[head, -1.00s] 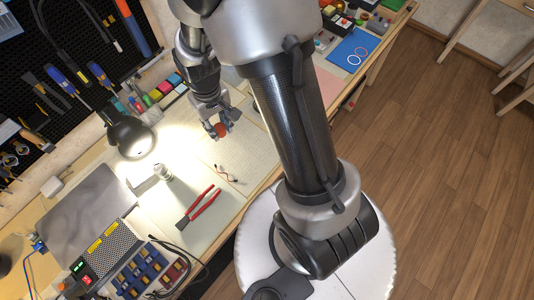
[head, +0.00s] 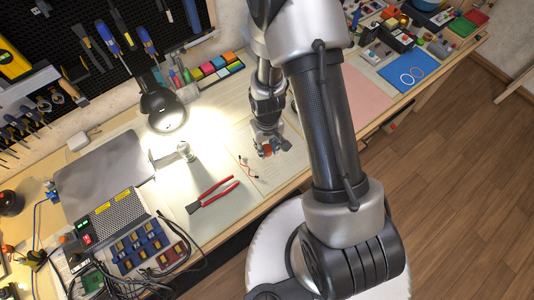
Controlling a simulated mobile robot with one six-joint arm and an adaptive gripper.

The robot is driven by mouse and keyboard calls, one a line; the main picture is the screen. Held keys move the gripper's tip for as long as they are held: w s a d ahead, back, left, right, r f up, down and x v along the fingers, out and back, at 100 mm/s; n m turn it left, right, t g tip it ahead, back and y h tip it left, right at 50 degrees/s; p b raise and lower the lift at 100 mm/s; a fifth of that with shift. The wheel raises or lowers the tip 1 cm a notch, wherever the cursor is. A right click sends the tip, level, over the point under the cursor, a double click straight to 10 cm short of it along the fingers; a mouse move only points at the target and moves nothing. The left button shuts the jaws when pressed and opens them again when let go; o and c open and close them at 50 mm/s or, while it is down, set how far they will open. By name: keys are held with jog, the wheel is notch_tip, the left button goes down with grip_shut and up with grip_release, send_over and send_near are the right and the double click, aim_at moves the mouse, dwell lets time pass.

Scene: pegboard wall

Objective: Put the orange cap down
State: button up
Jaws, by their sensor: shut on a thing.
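The orange cap (head: 267,149) is a small orange-red round piece between the fingers of my gripper (head: 270,151). My gripper is shut on it and points down over the workbench (head: 268,180), near the middle of the bench. The fingers cover part of the cap. I cannot tell whether the cap touches the bench top or hangs just above it.
Left of my gripper are a small part with red and white wires (head: 247,167), red-handled pliers (head: 213,194) and a small metal cylinder (head: 187,152) under the lit lamp (head: 163,108). A pink mat (head: 363,97) and a blue mat (head: 408,69) lie to the right.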

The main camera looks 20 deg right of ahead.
jog(key=shift+f+b, duration=0.6)
jog(key=shift+f, duration=1.55)
jog(key=shift+f, duration=0.1)
jog(key=o, duration=0.7)
jog(key=shift+c, duration=0.2)
notch_tip(320, 180, up, 12)
jog(key=p, duration=0.4)
jog(key=shift+r, duration=0.25)
notch_tip(320, 180, up, 9)
jog(key=t, duration=0.1)
send_over(267, 153)
jog(key=w, duration=0.2)
jog(key=s+r+t, duration=0.2)
jog(key=s+r, duration=0.2)
jog(key=r, duration=0.8)
jog(key=s+r+m+t, duration=0.1)
jog(key=s+r, duration=0.8)
jog(key=s, duration=0.2)
jog(key=shift+s+d+r+t, duration=0.2)
jog(key=shift+s+d+t, duration=0.1)
jog(key=shift+s, duration=0.05)
